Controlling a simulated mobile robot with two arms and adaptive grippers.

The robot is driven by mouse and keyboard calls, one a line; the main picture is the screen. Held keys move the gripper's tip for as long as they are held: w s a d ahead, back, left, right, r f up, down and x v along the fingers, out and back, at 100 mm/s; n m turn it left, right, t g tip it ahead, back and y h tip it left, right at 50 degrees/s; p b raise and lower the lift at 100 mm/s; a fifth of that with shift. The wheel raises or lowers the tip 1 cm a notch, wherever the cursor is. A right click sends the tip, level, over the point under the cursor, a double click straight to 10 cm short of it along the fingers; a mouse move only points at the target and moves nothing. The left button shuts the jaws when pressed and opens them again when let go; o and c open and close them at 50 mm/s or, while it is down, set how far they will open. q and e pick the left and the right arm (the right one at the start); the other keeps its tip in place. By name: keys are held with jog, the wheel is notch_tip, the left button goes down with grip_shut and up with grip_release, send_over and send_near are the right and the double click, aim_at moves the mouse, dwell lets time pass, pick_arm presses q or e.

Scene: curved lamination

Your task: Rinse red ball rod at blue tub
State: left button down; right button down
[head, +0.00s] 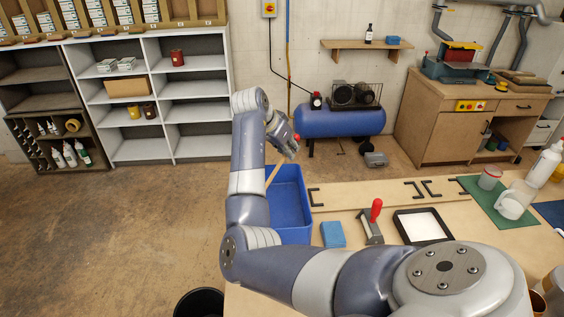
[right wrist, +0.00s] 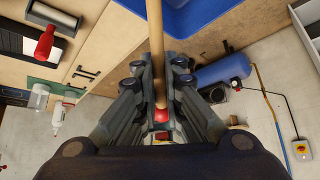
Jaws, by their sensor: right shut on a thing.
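The rod is wooden (head: 273,174) with a red ball (head: 297,137) at its upper end. My right gripper (head: 286,143) is shut on the rod close to the ball. In the right wrist view the rod (right wrist: 156,45) runs up from between the fingers, with the red ball (right wrist: 161,115) by them. The blue tub (head: 289,198) stands at the table's left end, and its rim shows in the right wrist view (right wrist: 205,20). The rod slants down towards the tub's far left rim. I cannot tell whether its lower end is inside. My left gripper is not in view.
The table (head: 340,197) bears a blue sponge (head: 333,234), a red-handled clamp (head: 373,220), a black-framed white tray (head: 421,227) and black brackets. A blue compressor (head: 340,122) stands beyond. A black bin (head: 200,303) is at the bottom. The floor on the left is clear.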

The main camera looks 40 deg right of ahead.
jog(key=shift+r+p, duration=2.05)
jog(key=shift+r, duration=0.05)
jog(key=shift+f, duration=0.1)
jog(key=shift+a+f, duration=0.1)
